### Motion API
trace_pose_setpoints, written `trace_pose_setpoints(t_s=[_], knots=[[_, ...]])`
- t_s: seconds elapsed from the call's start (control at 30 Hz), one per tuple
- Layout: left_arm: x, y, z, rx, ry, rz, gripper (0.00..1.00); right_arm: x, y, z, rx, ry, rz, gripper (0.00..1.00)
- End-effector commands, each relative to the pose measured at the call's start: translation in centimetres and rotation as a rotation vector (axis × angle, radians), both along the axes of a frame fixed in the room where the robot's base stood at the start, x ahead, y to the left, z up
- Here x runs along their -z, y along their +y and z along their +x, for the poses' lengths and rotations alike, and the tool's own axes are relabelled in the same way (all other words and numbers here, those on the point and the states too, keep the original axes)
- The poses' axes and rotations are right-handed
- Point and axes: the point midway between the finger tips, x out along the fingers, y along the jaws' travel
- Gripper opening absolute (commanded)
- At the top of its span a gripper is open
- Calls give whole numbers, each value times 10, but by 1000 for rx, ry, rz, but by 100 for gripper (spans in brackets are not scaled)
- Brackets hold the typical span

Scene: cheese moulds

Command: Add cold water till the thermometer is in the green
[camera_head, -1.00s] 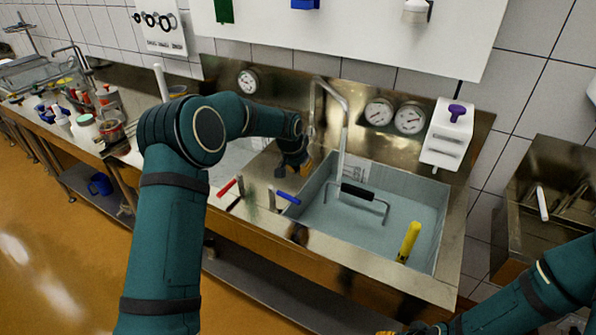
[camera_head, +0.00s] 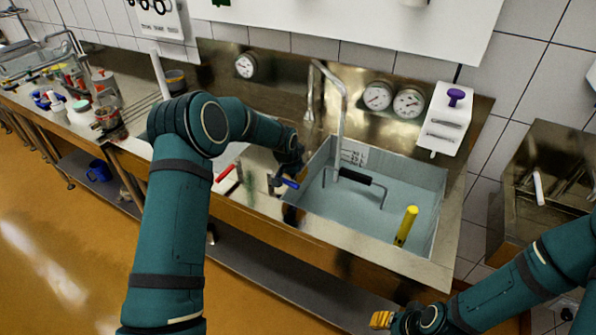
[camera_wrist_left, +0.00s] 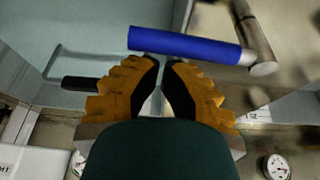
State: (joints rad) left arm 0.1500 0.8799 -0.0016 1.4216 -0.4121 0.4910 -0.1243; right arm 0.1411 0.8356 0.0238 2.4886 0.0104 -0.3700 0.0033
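The blue lever (camera_head: 290,184), beside the red lever (camera_head: 226,173), sits on the sink's front left ledge. My left gripper (camera_head: 291,178) is right at the blue lever. In the left wrist view, my left gripper's orange and black fingers (camera_wrist_left: 162,66) are drawn nearly together, with the blue lever (camera_wrist_left: 185,45) just past their tips and not between them. Contact is unclear. The basin (camera_head: 330,205) holds bluish water, and a yellow stick (camera_head: 406,226) stands in it. My right gripper (camera_head: 381,319) is low at the front.
A tall metal spout (camera_head: 342,120) and a black-handled bar (camera_head: 350,177) are at the basin. A white box with a purple knob (camera_head: 455,97) hangs at right. Bottles and jars (camera_head: 100,85) crowd the left counter. Another steel basin (camera_head: 535,190) stands at far right.

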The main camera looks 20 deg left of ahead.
Motion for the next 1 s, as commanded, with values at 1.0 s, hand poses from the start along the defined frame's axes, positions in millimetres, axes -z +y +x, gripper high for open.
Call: trace_pose_setpoints(t_s=[1.0], knots=[[0, 0, -13, 72, 0, 0, 0, 10, 0, 0, 0, 0, -2, 47]])
